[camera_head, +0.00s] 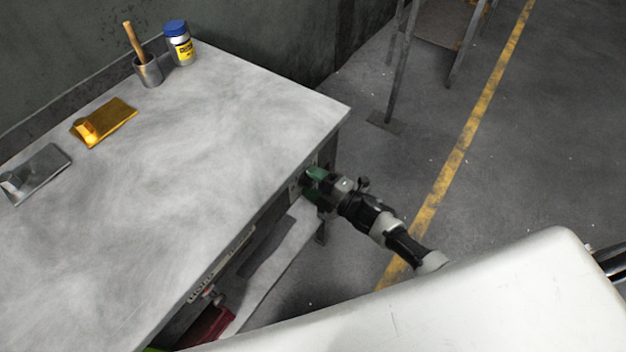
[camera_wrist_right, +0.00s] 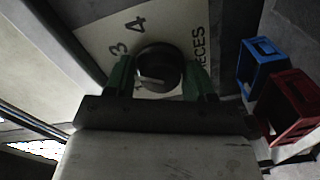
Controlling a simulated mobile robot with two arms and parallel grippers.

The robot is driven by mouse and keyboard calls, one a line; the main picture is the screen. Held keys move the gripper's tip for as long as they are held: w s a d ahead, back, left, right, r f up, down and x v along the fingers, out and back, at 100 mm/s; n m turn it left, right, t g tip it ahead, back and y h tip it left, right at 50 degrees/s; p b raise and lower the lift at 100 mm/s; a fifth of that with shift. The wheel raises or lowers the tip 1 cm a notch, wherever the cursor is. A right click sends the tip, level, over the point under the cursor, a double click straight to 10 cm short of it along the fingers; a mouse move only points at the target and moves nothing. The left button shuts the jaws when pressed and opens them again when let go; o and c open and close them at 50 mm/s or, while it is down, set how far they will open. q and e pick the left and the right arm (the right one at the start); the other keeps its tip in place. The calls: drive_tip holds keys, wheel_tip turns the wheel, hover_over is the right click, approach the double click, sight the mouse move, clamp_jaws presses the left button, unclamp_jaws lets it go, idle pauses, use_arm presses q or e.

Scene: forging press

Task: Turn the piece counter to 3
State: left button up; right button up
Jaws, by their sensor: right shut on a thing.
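The piece counter is a round dark knob (camera_wrist_right: 158,68) on a pale dial plate (camera_wrist_right: 95,40) in the right wrist view. The plate shows the numerals 3 and 4 at the knob's upper left and part of the word PIECES to its right. A light mark crosses the knob's face; I cannot tell which number it points to. My right gripper (camera_wrist_right: 160,82) has its green fingers on both sides of the knob and is shut on it. In the head view my right gripper (camera_head: 309,182) is at the workbench's front edge, hiding the knob. My left gripper is out of view.
The workbench (camera_head: 190,190) carries a gold press piece (camera_head: 108,121), a grey one (camera_head: 38,172), a cup with a wooden handle (camera_head: 147,70) and a blue-capped bottle (camera_head: 180,48). A blue crate (camera_wrist_right: 258,62) and a red crate (camera_wrist_right: 298,105) sit right of the plate.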

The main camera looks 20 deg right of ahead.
drive_tip(key=shift+m, duration=0.6)
drive_tip(key=o, duration=0.7)
drive_tip(key=shift+s+d, duration=0.1)
drive_tip(key=shift+s, duration=0.05)
drive_tip(key=v, duration=1)
drive_tip(key=shift+s+d, duration=0.2)
drive_tip(key=shift+d, duration=0.05)
